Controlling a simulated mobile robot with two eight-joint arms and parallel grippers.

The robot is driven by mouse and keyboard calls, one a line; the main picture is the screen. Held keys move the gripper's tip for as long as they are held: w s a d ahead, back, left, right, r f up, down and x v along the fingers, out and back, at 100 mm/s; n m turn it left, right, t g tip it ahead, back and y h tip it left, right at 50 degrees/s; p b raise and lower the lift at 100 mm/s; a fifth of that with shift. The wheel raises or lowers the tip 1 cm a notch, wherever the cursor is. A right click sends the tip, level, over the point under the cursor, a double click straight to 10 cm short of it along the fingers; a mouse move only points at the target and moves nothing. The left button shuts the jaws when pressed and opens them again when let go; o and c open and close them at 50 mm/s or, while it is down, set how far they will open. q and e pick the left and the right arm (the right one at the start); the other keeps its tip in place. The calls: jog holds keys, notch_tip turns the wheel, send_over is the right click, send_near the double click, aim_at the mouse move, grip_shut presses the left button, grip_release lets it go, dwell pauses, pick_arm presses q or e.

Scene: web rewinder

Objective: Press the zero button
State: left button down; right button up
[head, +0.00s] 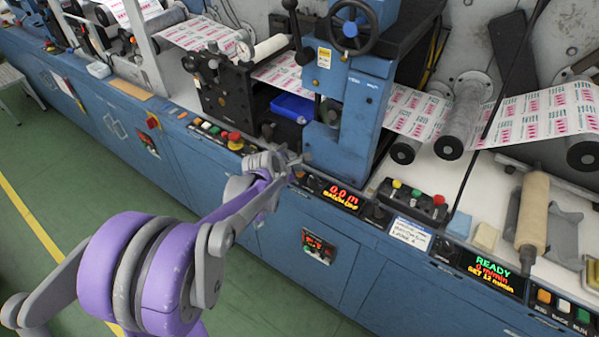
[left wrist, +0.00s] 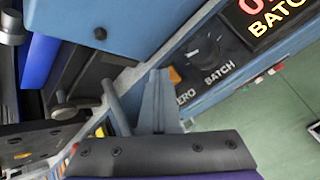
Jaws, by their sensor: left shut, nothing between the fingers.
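In the left wrist view, a small orange patch (left wrist: 175,75) shows just beside my fingertips, next to a label whose visible letters read "ERO". It looks like the edge of the zero button; the rest is hidden behind the fingers. My left gripper (left wrist: 160,76) is shut and empty, its tips over or at the button; I cannot tell whether they touch it. My right gripper is not in view.
A black knob (left wrist: 204,50) labelled "BATCH" sits between the button and the display. A red emergency button (head: 235,140) stands left of my gripper. The tall blue press unit (head: 345,100) rises behind it, with a blue bin (head: 293,107) beside it. The green floor in front is clear.

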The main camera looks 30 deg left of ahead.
pick_arm(q)
jog(key=shift+r, duration=0.1)
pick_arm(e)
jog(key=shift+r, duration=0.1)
pick_arm(q)
jog(key=shift+r+p, duration=0.55)
jog(key=shift+r, duration=0.25)
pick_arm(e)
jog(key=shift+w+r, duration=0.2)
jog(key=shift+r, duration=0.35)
pick_arm(q)
jog(key=shift+r+p, duration=1.5)
jog(key=shift+r, duration=1.1)
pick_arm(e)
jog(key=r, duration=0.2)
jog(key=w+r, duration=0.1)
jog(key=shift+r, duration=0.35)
